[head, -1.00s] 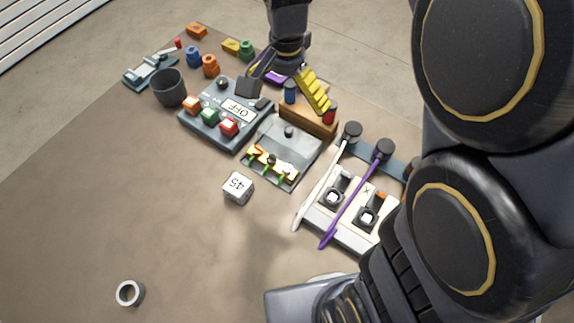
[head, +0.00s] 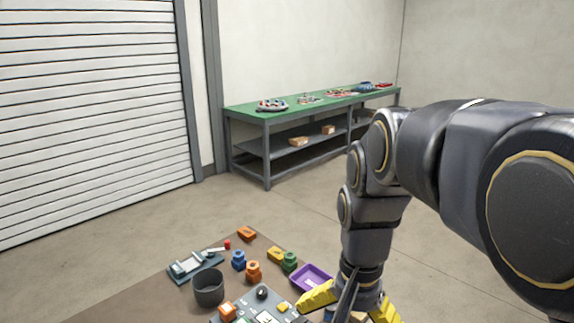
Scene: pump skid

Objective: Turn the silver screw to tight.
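I cannot make out the silver screw in the head view now. Most of the work mat with the devices lies below the picture's lower edge.
A purple tray (head: 311,279) sits just behind my gripper. Left of it are green (head: 289,262), yellow (head: 275,254), orange (head: 253,272) and blue (head: 238,260) parts, a dark cup (head: 208,289) and a grey fixture (head: 195,265). A green-topped bench (head: 310,103) stands at the back wall.

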